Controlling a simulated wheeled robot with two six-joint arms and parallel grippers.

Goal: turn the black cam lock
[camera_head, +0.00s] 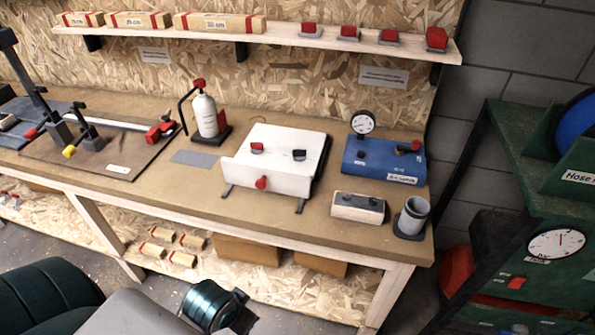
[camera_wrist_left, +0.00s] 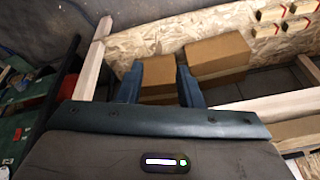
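A white box (camera_head: 265,178) stands on the workbench in the head view. Its top face carries a black cam lock (camera_head: 299,155) on the right and a red one (camera_head: 257,148) on the left. A red knob (camera_head: 262,183) sits on its front face. The black lock is too small to read its exact angle. My left gripper (camera_wrist_left: 160,82) shows in the left wrist view with its two fingers apart and nothing between them. It points toward the shelf under a bench, away from the lock. My right gripper is not in view.
A red-topped bottle (camera_head: 205,115) stands left of the white box. A blue box with a gauge (camera_head: 384,160), a pale block (camera_head: 358,207) and a grey cup (camera_head: 412,217) stand to its right. Cardboard boxes (camera_wrist_left: 218,55) lie on the lower shelf. A green rack (camera_head: 545,210) is at the right.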

